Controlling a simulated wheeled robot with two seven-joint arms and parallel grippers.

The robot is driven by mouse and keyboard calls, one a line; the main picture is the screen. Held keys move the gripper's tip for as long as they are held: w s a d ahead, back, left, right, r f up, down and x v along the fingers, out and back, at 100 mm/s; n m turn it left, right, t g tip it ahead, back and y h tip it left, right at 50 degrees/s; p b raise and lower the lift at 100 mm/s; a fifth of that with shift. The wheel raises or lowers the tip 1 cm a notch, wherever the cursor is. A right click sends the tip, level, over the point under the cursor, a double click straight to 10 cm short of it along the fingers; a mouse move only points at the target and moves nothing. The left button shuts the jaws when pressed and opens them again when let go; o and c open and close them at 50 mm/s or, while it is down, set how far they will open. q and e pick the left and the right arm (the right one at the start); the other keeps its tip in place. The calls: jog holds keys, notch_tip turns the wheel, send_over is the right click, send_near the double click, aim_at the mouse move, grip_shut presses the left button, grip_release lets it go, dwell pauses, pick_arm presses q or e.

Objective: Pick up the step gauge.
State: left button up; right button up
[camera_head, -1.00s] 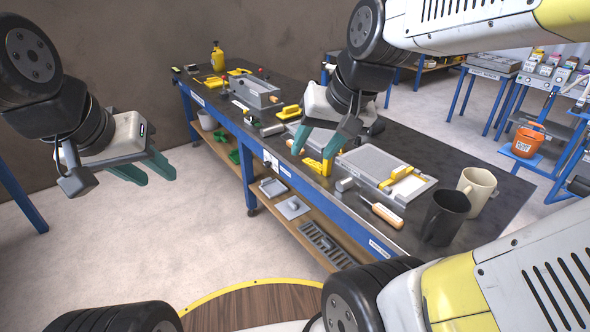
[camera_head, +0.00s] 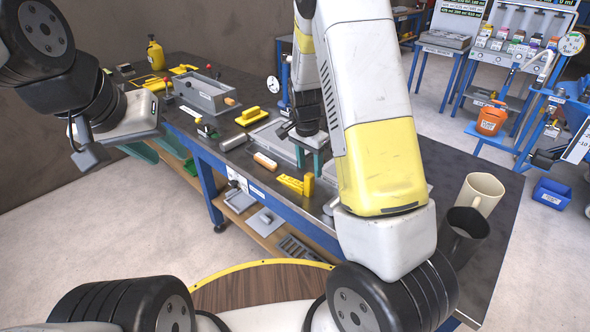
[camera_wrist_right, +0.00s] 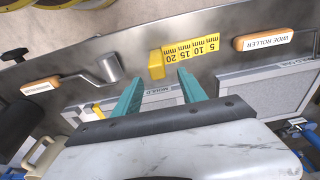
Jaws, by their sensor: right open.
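The step gauge (camera_head: 296,184) is a yellow block with a flat strip, lying near the front edge of the bench. In the right wrist view the step gauge (camera_wrist_right: 188,52) shows black mm marks and a raised block at its left end. My right gripper (camera_head: 309,166) is open and empty above the bench, just behind the gauge in the head view. In the wrist view the right fingertips (camera_wrist_right: 162,84) point toward the gauge, with a gap between. My left gripper (camera_head: 157,149) appears open and empty, off the bench at the left.
A wide roller handle (camera_wrist_right: 265,40) lies beside the gauge; another wooden handle (camera_wrist_right: 40,87) lies on the other side. Mould plates (camera_wrist_right: 240,88) lie behind. My right arm hides part of the bench.

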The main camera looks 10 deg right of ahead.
aim_at(310, 182)
notch_tip(310, 182, down, 7)
jog(key=shift+d+r, duration=0.1)
jog(key=shift+d, duration=0.05)
grip_shut()
dwell(0.4)
